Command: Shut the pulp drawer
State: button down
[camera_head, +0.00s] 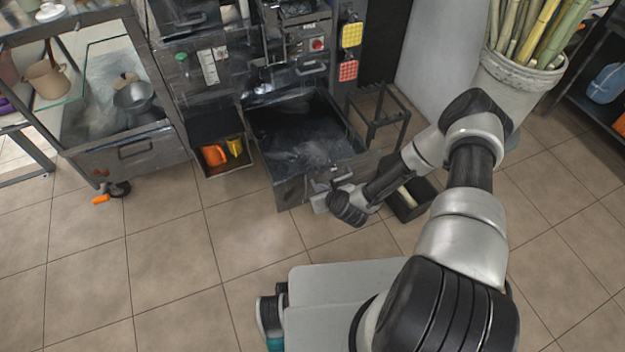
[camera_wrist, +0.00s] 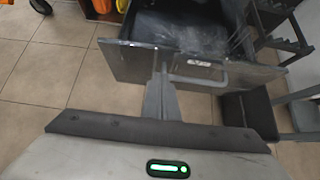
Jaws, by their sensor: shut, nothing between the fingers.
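The pulp drawer (camera_head: 291,191) is a grey metal drawer, pulled out from the press, with its dark inside showing. In the wrist view its front panel (camera_wrist: 130,62) has a bar handle and a small label.
A small open compartment with orange and yellow items (camera_head: 214,155) is left of the drawer. A dark metal stand (camera_head: 378,122) and a dark bin (camera_head: 410,211) are on the right. A cane bucket (camera_head: 515,85) stands farther right. The tiled floor in front is clear.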

aim_at(309, 175)
jog(key=w, duration=0.1)
jog(key=w+a+f, duration=0.1)
jog(key=w, duration=0.1)
jog(key=w+f+b, duration=0.1)
jog(key=w, duration=0.1)
jog(key=shift+a, duration=0.3)
jog(key=shift+w+a, duration=0.15)
jog(key=shift+w, duration=0.3)
jog(key=shift+w, duration=0.1)
